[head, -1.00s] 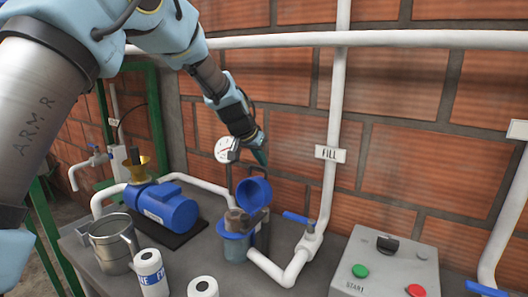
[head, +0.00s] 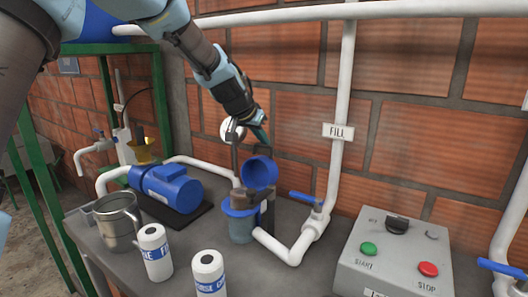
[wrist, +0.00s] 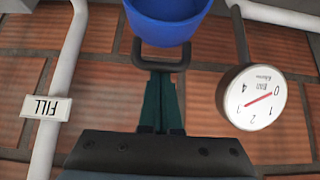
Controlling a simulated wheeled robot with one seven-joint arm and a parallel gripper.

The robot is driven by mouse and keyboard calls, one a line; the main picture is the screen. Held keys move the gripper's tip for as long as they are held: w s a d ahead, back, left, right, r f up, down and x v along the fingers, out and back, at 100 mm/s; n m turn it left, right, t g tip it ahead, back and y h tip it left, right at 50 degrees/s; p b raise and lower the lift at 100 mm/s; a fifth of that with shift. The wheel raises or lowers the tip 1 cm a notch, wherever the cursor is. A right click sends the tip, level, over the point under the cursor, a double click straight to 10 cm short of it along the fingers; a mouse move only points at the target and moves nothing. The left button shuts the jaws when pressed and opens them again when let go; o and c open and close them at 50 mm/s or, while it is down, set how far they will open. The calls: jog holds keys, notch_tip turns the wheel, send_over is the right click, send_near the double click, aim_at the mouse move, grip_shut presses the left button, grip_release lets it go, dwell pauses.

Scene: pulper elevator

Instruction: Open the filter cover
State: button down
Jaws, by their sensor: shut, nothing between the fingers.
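The blue filter cover (head: 259,172) stands tilted up, open, above the blue-rimmed filter housing (head: 240,225). In the wrist view the cover (wrist: 166,22) shows as a blue cup with a dark handle loop (wrist: 136,52) on its near side. My gripper (head: 264,140) is just above the raised cover, in front of the brick wall. In the wrist view its dark green fingers (wrist: 160,82) are together and empty, with their tips at or very near the handle loop; I cannot tell whether they touch.
A pressure gauge (wrist: 252,97) is close beside my fingers. A white pipe with a FILL sign (head: 338,131) and a blue valve lever (head: 305,197) stand to the right. A blue pump (head: 166,186), metal jug (head: 116,220), white bottles (head: 154,252) and control box (head: 397,258) occupy the bench.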

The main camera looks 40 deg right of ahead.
jog(key=shift+s+a+f+t+h+b, duration=0.15)
jog(key=shift+a+h+b, duration=0.35)
jog(key=shift+b, duration=1.65)
jog(key=shift+s+a+r+t+h+b, duration=0.15)
jog(key=shift+a+b, duration=0.6)
jog(key=shift+b, duration=1.4)
jog(key=shift+s+a+r+b, duration=0.2)
jog(key=shift+a+b, duration=0.3)
jog(key=shift+b, duration=0.15)
jog(key=shift+s+a+r+b, duration=0.15)
jog(key=shift+a+b, duration=0.35)
jog(key=shift+b, duration=0.1)
